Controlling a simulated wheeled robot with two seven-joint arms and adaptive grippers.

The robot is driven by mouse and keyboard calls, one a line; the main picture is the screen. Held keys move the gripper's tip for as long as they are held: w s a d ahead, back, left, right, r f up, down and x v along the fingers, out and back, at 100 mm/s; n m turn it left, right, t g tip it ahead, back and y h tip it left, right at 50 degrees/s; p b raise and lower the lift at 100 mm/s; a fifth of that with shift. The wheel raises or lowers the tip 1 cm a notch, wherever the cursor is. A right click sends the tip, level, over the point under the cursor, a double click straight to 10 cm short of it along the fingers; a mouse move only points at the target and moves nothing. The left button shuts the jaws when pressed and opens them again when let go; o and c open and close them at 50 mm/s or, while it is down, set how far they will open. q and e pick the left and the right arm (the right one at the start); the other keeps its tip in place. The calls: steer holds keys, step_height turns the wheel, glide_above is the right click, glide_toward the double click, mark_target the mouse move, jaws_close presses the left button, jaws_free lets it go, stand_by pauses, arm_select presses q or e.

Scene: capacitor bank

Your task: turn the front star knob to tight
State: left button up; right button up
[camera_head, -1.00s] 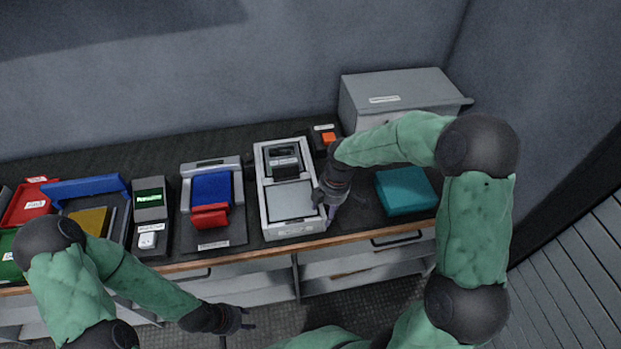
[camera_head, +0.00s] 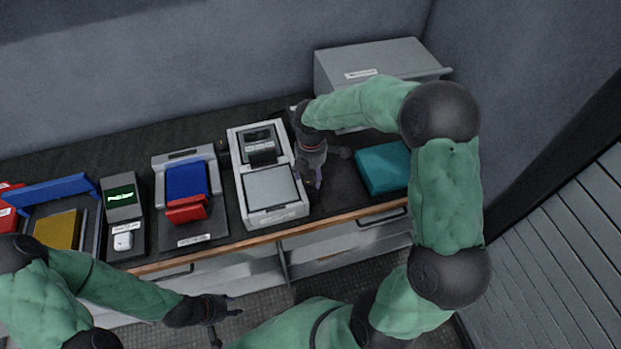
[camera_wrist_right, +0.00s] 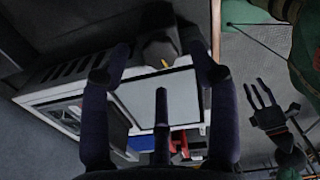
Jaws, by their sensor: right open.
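A dark knob (camera_wrist_right: 160,48) with a yellow mark appears between my right fingers in the wrist view, beside the white-framed unit; I take it for the front star knob. In the head view I cannot make it out clearly. My right gripper (camera_head: 314,178) is open, fingers pointing down along the right side of the white-framed unit (camera_head: 287,218). In the wrist view its fingers (camera_wrist_right: 160,62) spread around the knob's near side; whether they touch it I cannot tell. My left gripper (camera_head: 230,322) hangs open and empty in front of the bench; the wrist view also shows it (camera_wrist_right: 258,92).
A teal box (camera_head: 385,168) lies just right of my right gripper. A grey cabinet (camera_head: 375,62) stands behind it. Left of the white-framed unit are a blue and red device (camera_head: 187,180), a small screen unit (camera_head: 122,200) and a tray with a yellow block (camera_head: 57,230).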

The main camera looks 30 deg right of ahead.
steer(key=shift+f, duration=1.05)
steer(key=c, duration=1.1)
steer(key=shift+c, duration=0.2)
